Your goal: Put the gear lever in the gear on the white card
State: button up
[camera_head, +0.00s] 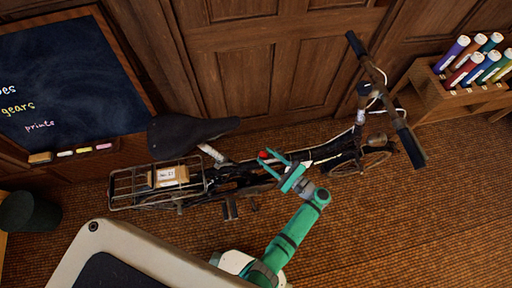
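The gear lever shows as a small red knob (263,155) by the top frame tube of a dark bicycle (235,177). A white card (167,174) with small dark print sits on a tan box on the rear rack; it seems to read "No." and a number, too small to be sure. My gripper (267,158) is teal, with its two fingers apart and pointing up and left at the knob. The knob lies at or between the fingertips; I cannot tell whether they touch it. The lever's stem and gear marks are too small or hidden to read.
A chalkboard (65,75) with a chalk ledge (70,153) stands at the left. Wood panelling (265,70) is behind the bicycle. The saddle (190,134) and handlebar (387,100) flank the lever. A wooden rack (428,91) of coloured tubes is at right. A dark bin (28,212) stands lower left.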

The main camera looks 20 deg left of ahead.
jog(key=x, duration=0.6)
jog(key=shift+a, duration=0.25)
grip_shut()
jog(key=shift+w+d, duration=0.1)
